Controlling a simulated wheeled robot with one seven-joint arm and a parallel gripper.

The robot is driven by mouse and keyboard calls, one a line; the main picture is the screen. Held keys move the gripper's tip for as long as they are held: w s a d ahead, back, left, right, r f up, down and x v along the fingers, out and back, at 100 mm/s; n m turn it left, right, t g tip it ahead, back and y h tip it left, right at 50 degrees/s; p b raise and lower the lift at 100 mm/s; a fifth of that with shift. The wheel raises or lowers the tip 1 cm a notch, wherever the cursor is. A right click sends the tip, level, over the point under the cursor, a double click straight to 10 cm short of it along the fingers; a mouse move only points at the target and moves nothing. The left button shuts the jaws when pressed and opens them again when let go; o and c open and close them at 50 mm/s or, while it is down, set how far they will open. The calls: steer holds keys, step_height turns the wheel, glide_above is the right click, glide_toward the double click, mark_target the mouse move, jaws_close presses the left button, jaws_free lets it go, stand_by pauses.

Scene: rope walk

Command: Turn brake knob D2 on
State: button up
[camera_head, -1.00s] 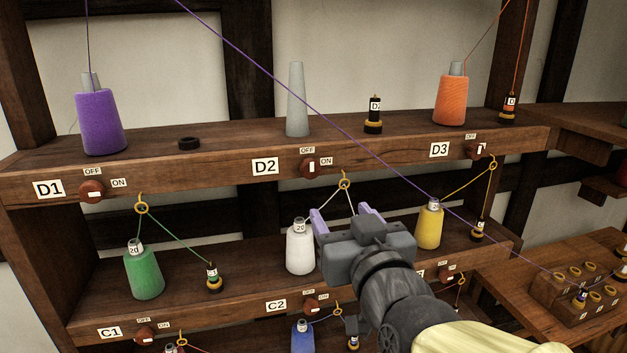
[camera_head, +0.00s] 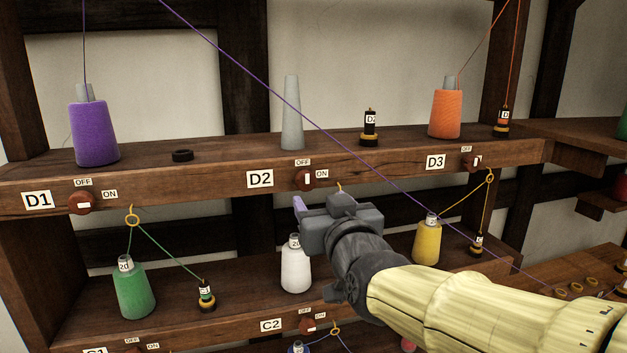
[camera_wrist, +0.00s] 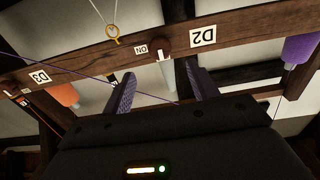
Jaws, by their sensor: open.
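Brake knob D2 (camera_head: 306,180) is a round, red-brown knob on the front edge of the upper shelf, right of its D2 label (camera_head: 260,178). Its white mark stands upright, towards the OFF label (camera_head: 303,162); the ON label (camera_head: 322,174) is to its right. My gripper (camera_head: 318,203) is just below the knob in the head view, its right finger mostly hidden. In the wrist view, which is upside down, the purple fingers of my gripper (camera_wrist: 158,73) are spread with nothing between them. The knob (camera_wrist: 160,48) shows beyond them, apart from both.
On the upper shelf stand a purple spool (camera_head: 94,133), a bare grey cone (camera_head: 291,115), a black bobbin (camera_head: 370,128) and an orange spool (camera_head: 445,114). A purple thread (camera_head: 250,72) runs diagonally past D2. A white spool (camera_head: 296,268) stands below my gripper.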

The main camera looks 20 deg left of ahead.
mark_target(307, 183)
steer(key=p+x, duration=0.3)
steer(key=x, duration=0.4)
steer(key=shift+w+a+r, duration=0.1)
steer(key=shift+w, duration=0.15)
steer(key=shift+w+a, duration=0.35)
steer(key=shift+w, duration=0.15)
steer(key=c, duration=1)
